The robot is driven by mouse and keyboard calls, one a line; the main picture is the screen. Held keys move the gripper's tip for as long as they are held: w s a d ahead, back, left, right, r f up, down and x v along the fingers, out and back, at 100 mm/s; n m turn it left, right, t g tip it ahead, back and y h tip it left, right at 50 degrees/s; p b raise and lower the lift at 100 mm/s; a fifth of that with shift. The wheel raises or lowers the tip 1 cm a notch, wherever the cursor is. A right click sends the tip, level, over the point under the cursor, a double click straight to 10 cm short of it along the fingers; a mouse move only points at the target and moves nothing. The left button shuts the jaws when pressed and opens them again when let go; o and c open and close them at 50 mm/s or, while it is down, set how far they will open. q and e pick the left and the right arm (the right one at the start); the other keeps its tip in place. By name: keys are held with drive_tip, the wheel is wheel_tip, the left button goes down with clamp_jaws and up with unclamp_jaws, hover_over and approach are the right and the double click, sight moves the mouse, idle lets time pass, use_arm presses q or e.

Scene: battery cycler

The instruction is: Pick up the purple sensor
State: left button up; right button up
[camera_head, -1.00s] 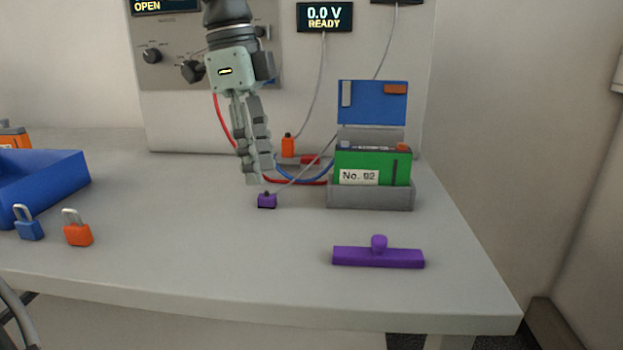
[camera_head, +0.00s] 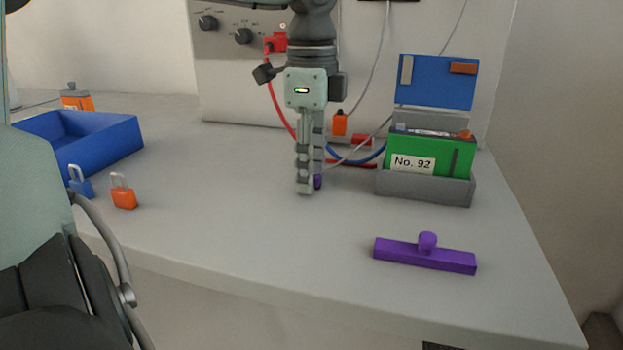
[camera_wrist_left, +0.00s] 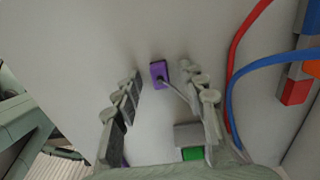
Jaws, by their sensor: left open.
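The purple sensor (camera_head: 318,182) is a small block with a grey cable, on the table left of the battery holder. In the head view my left gripper (camera_head: 305,190) points down in front of it and hides most of it. In the left wrist view the purple sensor (camera_wrist_left: 159,72) lies between and beyond the two spread fingers of my left gripper (camera_wrist_left: 162,80). The fingers are open with nothing held, and I cannot tell how high they are above the table. My right gripper is not in view.
A green battery (camera_head: 430,157) sits in a grey holder (camera_head: 425,189) at right. A purple bar (camera_head: 425,255) with a knob lies in front. A blue bin (camera_head: 110,142), blue padlock (camera_head: 80,185) and orange padlock (camera_head: 123,196) are at left. Red and blue cables run behind my gripper.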

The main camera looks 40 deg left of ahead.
use_arm(q)
drive_tip(key=shift+c, duration=0.6)
clamp_jaws()
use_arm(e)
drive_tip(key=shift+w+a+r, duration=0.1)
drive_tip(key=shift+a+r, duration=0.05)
use_arm(q)
drive_tip(key=shift+r, duration=0.15)
drive_tip(key=shift+r, duration=0.2)
wheel_tip(320, 180, up, 4)
drive_tip(key=shift+s+a+f, duration=0.1)
drive_tip(key=s+a+r+b, duration=0.1)
drive_tip(key=s+a+r, duration=0.5)
drive_tip(key=s+a, duration=0.1)
drive_tip(key=shift+s+a+r, duration=0.2)
drive_tip(key=shift+s+r, duration=0.1)
drive_tip(key=shift+s, duration=0.55)
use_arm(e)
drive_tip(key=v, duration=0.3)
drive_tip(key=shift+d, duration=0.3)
